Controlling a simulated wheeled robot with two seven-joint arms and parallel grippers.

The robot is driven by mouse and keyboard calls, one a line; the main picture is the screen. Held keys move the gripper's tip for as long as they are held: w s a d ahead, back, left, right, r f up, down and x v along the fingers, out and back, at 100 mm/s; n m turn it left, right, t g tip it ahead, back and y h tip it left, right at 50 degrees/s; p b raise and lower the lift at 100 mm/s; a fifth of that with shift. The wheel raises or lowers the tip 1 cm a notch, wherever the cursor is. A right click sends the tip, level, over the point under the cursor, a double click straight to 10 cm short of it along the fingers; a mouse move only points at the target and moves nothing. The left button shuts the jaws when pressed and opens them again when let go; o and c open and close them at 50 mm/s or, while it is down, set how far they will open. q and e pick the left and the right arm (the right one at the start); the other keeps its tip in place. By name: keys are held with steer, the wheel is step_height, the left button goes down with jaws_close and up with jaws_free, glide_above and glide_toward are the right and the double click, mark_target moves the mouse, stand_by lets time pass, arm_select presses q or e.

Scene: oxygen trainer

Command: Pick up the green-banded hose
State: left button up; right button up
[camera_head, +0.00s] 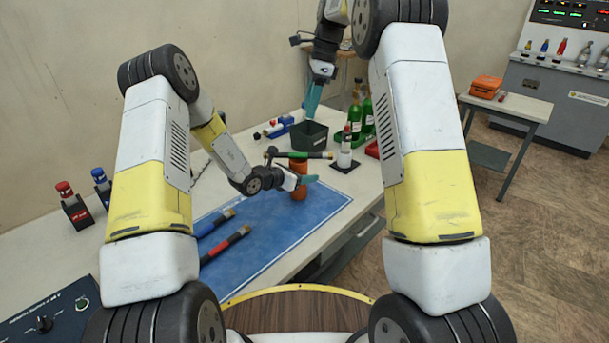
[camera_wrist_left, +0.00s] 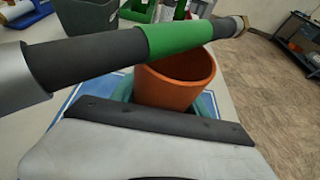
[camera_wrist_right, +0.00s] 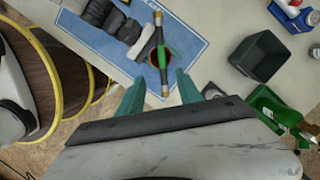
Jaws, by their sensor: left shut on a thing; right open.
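The green-banded hose (camera_head: 309,155) is dark with brass ends. It passes level over the mouth of an orange cup (camera_head: 299,168); I cannot tell if it touches the rim. My left gripper (camera_head: 303,182) is shut on the orange cup, which shows between its fingers in the left wrist view (camera_wrist_left: 172,85). There the hose (camera_wrist_left: 180,37) crosses close in front of the camera, outside the jaws. My right gripper (camera_head: 313,97) is open and empty, raised beyond the cup. In the right wrist view the hose (camera_wrist_right: 163,58) lies beyond its fingertips, apart from them.
A blue-banded hose (camera_head: 214,224) and a red-banded hose (camera_head: 222,246) lie on the blue mat (camera_head: 290,225). The mat's front right is clear.

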steer(key=m+h, duration=0.1)
steer(key=h, duration=0.2)
glide_toward(298, 155)
steer(key=d+f, duration=0.1)
steer(key=d, duration=0.1)
steer(key=d+f, duration=0.1)
steer(key=f, duration=0.1)
steer(key=shift+w+d+f, duration=0.1)
steer(key=shift+w+d, duration=0.3)
step_height(298, 155, down, 5)
steer(key=shift+s+a+f, duration=0.1)
steer(key=shift+s, duration=0.05)
jaws_close()
